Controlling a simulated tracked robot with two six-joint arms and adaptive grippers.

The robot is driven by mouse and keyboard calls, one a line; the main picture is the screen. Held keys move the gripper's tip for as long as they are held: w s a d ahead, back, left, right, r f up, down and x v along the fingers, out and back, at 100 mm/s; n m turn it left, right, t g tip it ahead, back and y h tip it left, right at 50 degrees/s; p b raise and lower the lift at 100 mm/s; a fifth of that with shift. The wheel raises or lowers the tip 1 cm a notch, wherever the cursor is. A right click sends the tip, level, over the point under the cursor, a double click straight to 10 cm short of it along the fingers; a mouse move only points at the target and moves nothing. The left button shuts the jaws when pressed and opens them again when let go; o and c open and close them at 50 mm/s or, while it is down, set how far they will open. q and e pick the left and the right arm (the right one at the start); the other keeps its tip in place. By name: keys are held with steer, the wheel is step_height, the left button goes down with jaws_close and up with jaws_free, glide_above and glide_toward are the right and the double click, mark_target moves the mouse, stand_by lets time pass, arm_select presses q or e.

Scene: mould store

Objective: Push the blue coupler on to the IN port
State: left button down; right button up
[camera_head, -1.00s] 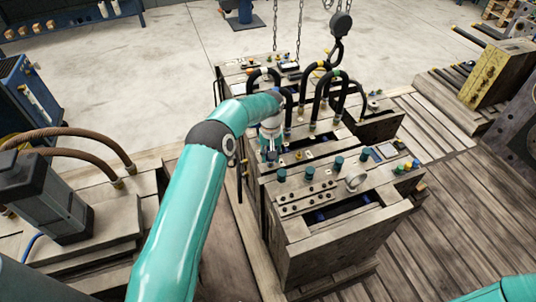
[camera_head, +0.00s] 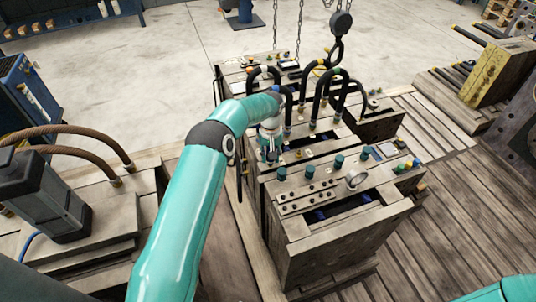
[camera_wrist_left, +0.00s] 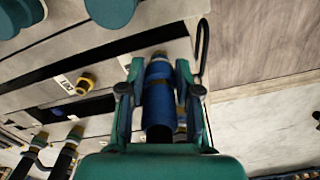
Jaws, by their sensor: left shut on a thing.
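My left gripper (camera_wrist_left: 158,105) is shut on the blue coupler (camera_wrist_left: 158,85), a ribbed blue sleeve with a dark hose end, held lengthwise between the two fingers. The coupler's far end is at the edge of the mould block, by a small brownish fitting; I cannot tell whether they touch. In the head view the left gripper (camera_head: 270,150) points down at the near left part of the mould (camera_head: 330,250); the coupler is too small to make out there. A brass port (camera_wrist_left: 86,84) beside a white label shows left of the coupler. I cannot tell which port is IN. My right gripper is out of view.
Black looped hoses (camera_head: 328,90) stand on the mould behind the gripper. A chain hook (camera_head: 340,25) hangs above. Blue-green caps (camera_wrist_left: 108,10) are near the gripper in the wrist view. A grey pump with brown hoses (camera_head: 75,135) stands left. Open floor lies behind.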

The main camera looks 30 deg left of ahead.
arm_select(q)
steer(key=shift+f+b, duration=0.75)
steer(key=shift+f, duration=0.1)
stand_by(1.7)
steer(key=c, duration=0.7)
jaws_free()
step_height(320, 180, up, 12)
steer(key=shift+f, duration=0.1)
stand_by(0.4)
